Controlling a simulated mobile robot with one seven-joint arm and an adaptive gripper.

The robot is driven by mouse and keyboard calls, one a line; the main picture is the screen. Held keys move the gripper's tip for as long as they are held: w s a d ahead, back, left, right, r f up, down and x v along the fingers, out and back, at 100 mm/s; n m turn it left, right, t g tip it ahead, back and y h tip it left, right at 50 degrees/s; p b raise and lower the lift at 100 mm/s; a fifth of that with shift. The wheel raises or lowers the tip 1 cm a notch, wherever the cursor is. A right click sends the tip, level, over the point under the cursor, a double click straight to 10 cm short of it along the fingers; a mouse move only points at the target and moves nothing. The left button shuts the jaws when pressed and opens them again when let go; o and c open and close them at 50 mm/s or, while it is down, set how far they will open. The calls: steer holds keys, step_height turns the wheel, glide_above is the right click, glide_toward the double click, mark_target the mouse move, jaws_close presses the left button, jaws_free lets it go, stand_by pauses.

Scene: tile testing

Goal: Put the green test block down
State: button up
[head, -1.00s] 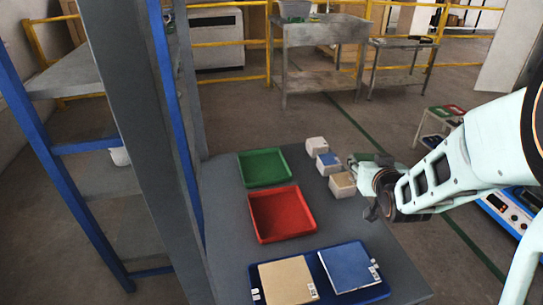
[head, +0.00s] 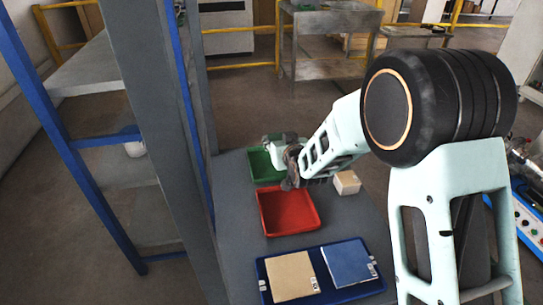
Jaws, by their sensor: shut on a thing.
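My gripper (head: 275,152) is above the far end of the green tray (head: 266,181), near the tray's back edge. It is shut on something. The green test block cannot be made out clearly; it is small and mostly hidden by the fingers and wrist. Whether what is held touches the tray cannot be told. The arm comes in from the right and covers part of the green tray's right side. The tray's visible floor looks empty.
A red empty tray (head: 289,211) lies just in front of the green one. A blue tray (head: 375,287) holds a beige tile (head: 291,277) and a blue tile (head: 349,265). A grey post and blue shelf frame (head: 60,150) stand close on the left.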

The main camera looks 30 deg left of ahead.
steer(key=a+f, duration=0.1)
steer(key=w+a+f, duration=0.1)
steer(key=a+f, duration=0.1)
steer(key=f, duration=0.1)
steer(key=shift+w, duration=0.25)
steer(key=shift+w+a+f+b, duration=0.1)
steer(key=shift+f+b, duration=0.2)
steer(key=shift+f, duration=0.65)
steer(key=shift+w+a+f+b, duration=0.1)
steer(key=shift+f+b, duration=0.15)
steer(key=shift+f, duration=0.65)
steer(key=shift+f, duration=0.1)
steer(key=shift+f, duration=0.15)
steer(key=o, duration=1.5)
steer(key=shift+s, duration=0.1)
steer(key=shift+r, duration=0.2)
steer(key=p+v, duration=0.1)
steer(key=v, duration=1.1)
